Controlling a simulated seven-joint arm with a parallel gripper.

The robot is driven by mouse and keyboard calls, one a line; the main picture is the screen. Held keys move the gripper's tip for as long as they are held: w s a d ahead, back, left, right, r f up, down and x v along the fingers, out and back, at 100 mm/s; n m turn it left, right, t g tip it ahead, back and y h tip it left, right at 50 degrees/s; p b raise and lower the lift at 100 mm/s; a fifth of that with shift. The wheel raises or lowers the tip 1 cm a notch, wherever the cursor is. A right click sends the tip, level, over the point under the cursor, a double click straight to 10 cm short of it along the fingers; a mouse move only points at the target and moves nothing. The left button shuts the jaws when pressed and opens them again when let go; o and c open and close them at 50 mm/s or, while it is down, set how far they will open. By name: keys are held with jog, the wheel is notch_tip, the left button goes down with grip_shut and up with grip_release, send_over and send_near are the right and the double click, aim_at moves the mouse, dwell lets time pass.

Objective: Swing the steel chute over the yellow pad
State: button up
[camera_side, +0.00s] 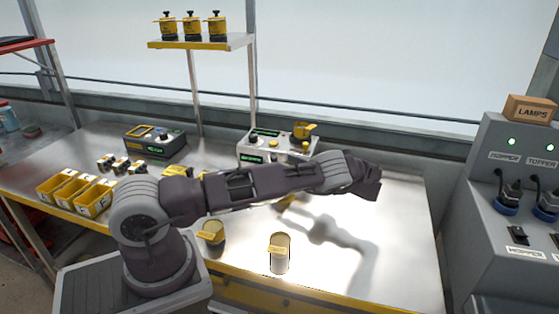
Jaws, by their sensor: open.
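My gripper (372,186) is the dark end of my arm, above the right part of the steel table. It is open, with nothing seen between its fingers, and it is apart from the objects around it. A small yellow piece (287,201) shows just under my forearm and is partly hidden; I cannot tell whether it is the yellow pad. I cannot make out the steel chute for certain. A silver machine (250,150) with a yellow cup (303,131) on top stands behind my arm, its lower front partly covered.
Two yellow-and-steel cups (280,257) (211,233) stand near the front edge. Yellow bins (92,203) and a grey-yellow box (155,142) are at left. A shelf (200,42) holds three yellow pots. A switch console (515,240) stands right. The table's right part is clear.

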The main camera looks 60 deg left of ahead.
jog(key=shift+w+d, duration=0.2)
jog(key=shift+d, duration=0.1)
jog(key=shift+c, duration=0.9)
jog(key=shift+s+d+m, duration=0.15)
jog(key=shift+d+m, duration=0.15)
jog(key=shift+m, duration=0.5)
jog(key=c, duration=0.3)
jog(key=d+m, duration=0.1)
jog(key=m, duration=0.2)
jog(key=s+d+m+t, duration=0.1)
jog(key=m, duration=0.2)
jog(key=s+d+m+y, duration=0.1)
jog(key=m, duration=0.2)
jog(key=shift+s+f+m+t, duration=0.1)
jog(key=shift+s+m+t, duration=0.2)
jog(key=shift+m, duration=0.1)
grip_shut()
jog(key=s+a+m+t, duration=0.1)
jog(key=s+a+m, duration=0.55)
jog(key=m, duration=0.25)
jog(key=shift+t, duration=0.3)
jog(key=w, duration=0.2)
jog(key=w+a, duration=0.1)
jog(key=w, duration=0.1)
jog(key=shift+f, duration=0.1)
